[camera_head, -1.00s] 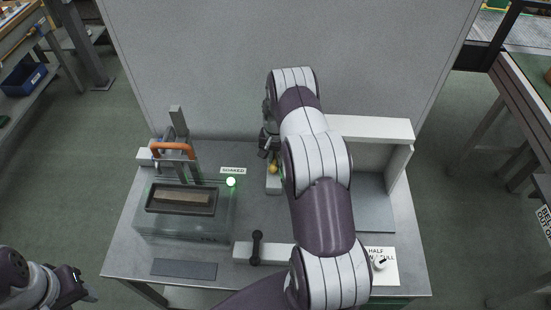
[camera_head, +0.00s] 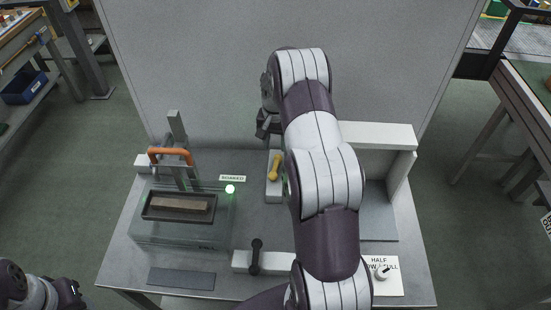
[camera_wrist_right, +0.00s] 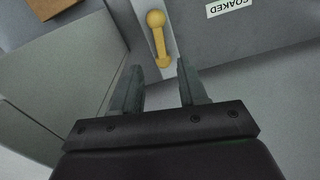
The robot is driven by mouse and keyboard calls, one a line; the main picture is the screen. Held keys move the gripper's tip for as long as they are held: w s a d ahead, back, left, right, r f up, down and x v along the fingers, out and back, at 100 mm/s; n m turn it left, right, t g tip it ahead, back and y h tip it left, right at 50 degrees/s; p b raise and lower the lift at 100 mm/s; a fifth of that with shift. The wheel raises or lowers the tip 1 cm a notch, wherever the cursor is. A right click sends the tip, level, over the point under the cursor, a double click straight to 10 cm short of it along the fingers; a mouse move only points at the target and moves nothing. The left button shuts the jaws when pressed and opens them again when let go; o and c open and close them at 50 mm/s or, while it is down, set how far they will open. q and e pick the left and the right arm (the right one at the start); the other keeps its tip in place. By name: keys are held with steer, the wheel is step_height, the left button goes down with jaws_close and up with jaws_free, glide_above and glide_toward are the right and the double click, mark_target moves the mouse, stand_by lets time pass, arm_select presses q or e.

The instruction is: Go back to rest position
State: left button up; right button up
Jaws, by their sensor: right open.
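My right gripper (camera_head: 266,128) is raised at the back of the bench, partly hidden by its own arm. In the right wrist view its two fingers (camera_wrist_right: 160,68) stand apart with nothing between them. A yellow handle (camera_head: 274,167) on a pale block is below the gripper, clear of it; it also shows just beyond the fingertips in the right wrist view (camera_wrist_right: 158,38). My left gripper (camera_head: 74,292) is at the bottom left corner, off the bench; its jaws are too small to read.
A clear tank (camera_head: 180,232) with a dark tray (camera_head: 150,211) holding a brown brick (camera_head: 180,203) stands left. Behind it is an orange handle (camera_head: 170,151). A black lever (camera_head: 256,256) stands in front, a white shelf (camera_head: 378,134) right.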

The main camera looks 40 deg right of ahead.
arm_select(q)
steer(key=shift+f, duration=0.3)
arm_select(e)
step_height(320, 180, up, 3)
steer(key=shift+f, duration=0.2)
steer(key=s+a+r+n, duration=0.3)
steer(key=s+a+n, duration=0.2)
steer(key=s+a, duration=0.4)
steer(key=s+a+r+n+t, duration=0.1)
steer(key=s+a+r+n, duration=0.2)
steer(key=s+a, duration=0.6)
steer(key=a+n, duration=0.2)
steer(key=a, duration=0.2)
steer(key=shift+s+a+r, duration=0.2)
steer(key=shift+s+r, duration=0.1)
steer(key=shift+s, duration=0.1)
arm_select(q)
steer(key=shift+w+d, duration=0.1)
arm_select(e)
steer(key=shift+w, duration=0.15)
